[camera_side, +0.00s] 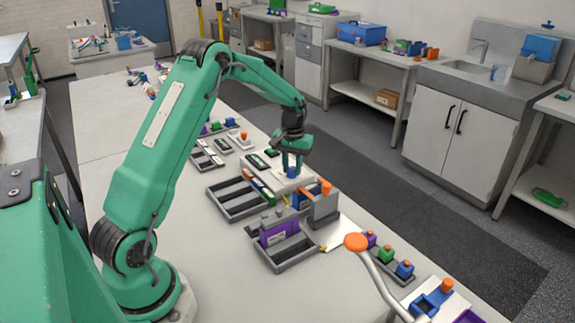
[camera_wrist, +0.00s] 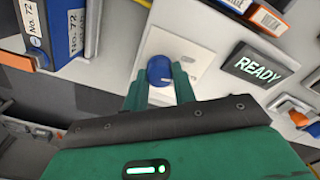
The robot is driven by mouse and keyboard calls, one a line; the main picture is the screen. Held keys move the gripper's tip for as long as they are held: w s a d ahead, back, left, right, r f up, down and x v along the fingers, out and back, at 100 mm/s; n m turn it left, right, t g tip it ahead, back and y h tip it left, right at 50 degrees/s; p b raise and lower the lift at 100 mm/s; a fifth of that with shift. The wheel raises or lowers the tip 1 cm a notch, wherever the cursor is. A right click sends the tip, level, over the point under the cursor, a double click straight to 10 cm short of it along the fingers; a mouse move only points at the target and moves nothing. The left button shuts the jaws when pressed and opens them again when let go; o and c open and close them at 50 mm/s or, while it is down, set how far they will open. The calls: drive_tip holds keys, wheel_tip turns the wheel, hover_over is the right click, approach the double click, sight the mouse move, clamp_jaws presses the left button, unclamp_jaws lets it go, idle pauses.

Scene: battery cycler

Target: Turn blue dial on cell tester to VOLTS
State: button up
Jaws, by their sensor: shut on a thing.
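The blue dial (camera_wrist: 159,70) sits on a white plate of the cell tester (camera_wrist: 190,48) in the wrist view. My gripper (camera_wrist: 160,85) has its two green fingers on either side of the dial and is shut on it. In the side view my gripper (camera_side: 291,163) points down over the tester, with the blue dial (camera_side: 292,173) between its fingertips. Markings on the plate are too small to read, so the dial's setting cannot be told.
A dark display reading READY (camera_wrist: 258,66) is right of the dial in the wrist view. Grey trays (camera_side: 237,199) stand near the tester in the side view. A grey block with an orange knob (camera_side: 326,188) is close on the right. An orange-ended lever (camera_side: 356,242) rises in front.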

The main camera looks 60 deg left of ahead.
sight(292, 168)
drive_tip(key=shift+m, duration=1)
drive_tip(key=o, duration=1)
drive_tip(key=shift+r, duration=0.15)
drive_tip(key=shift+r, duration=3.8)
